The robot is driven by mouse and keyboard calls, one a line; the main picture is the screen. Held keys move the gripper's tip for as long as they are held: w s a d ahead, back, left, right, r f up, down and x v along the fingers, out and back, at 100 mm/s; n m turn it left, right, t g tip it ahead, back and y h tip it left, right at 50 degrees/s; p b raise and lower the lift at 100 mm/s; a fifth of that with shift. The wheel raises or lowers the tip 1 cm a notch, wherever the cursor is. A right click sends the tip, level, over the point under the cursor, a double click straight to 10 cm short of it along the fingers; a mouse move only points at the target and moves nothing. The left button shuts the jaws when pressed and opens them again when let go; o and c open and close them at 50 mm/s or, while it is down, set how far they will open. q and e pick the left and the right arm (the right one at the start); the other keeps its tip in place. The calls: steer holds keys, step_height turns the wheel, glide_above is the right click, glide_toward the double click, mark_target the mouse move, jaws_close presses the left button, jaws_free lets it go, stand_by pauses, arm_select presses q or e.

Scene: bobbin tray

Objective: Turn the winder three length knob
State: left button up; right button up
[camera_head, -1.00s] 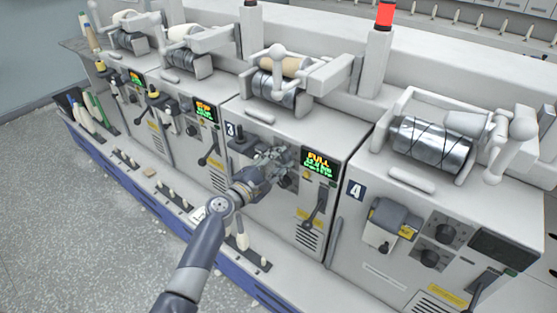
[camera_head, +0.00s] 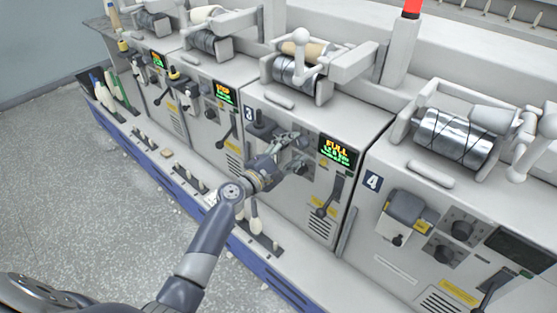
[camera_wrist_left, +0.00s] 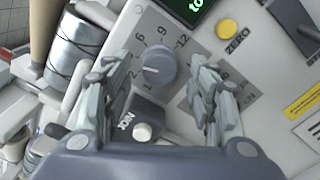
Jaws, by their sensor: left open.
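Winder three (camera_head: 318,115) carries a "3" plate and a lit display. In the left wrist view, a round grey knob (camera_wrist_left: 159,66) with a pointer ridge sits on a grey dial plate marked from 1 to 12. I cannot read a length label there. My left gripper (camera_head: 300,141) is at the front panel of winder three and covers much of its knob area. In the left wrist view, the gripper (camera_wrist_left: 156,68) is open, with one finger on each side of the knob. No clear contact shows. My right gripper is not in view.
The wrist view shows a white "JOIN" button (camera_wrist_left: 142,131), a yellow "ZERO" button (camera_wrist_left: 229,29) and a second dial plate (camera_wrist_left: 246,91) partly behind the right finger. In the head view, the display (camera_head: 340,150) reads "FULL", and a lever (camera_head: 329,196) stands below it. Winder four (camera_head: 405,276) is to the right.

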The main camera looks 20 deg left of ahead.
arm_select(q)
steer(key=v, duration=1)
steer(key=shift+s, duration=0.3)
steer(key=shift+a, duration=0.1)
steer(key=s+f+m+g+y, duration=0.1)
steer(key=s+f+m+g, duration=0.3)
steer(key=f, duration=0.8)
steer(key=s+f+m+g+y, duration=0.2)
steer(key=s+f, duration=0.4)
steer(key=f, duration=0.7)
steer(key=s+f+m+g+y, duration=0.1)
steer(key=s+f+m+g, duration=0.35)
steer(key=f, duration=0.75)
steer(key=s+f+m+g, duration=0.1)
steer(key=s+f+m, duration=0.3)
steer(key=s, duration=0.7)
steer(key=s+f+m+g+y, duration=0.1)
steer(key=s+f+m+g, duration=0.1)
steer(key=s+f+m, duration=0.2)
steer(key=s+f+m+g+y, duration=0.1)
steer(key=s+f+m, duration=0.3)
steer(key=s+f, duration=0.5)
steer(key=s+g, duration=0.1)
steer(key=s, duration=1)
steer(key=shift+d+f, duration=0.15)
steer(key=shift+d, duration=0.1)
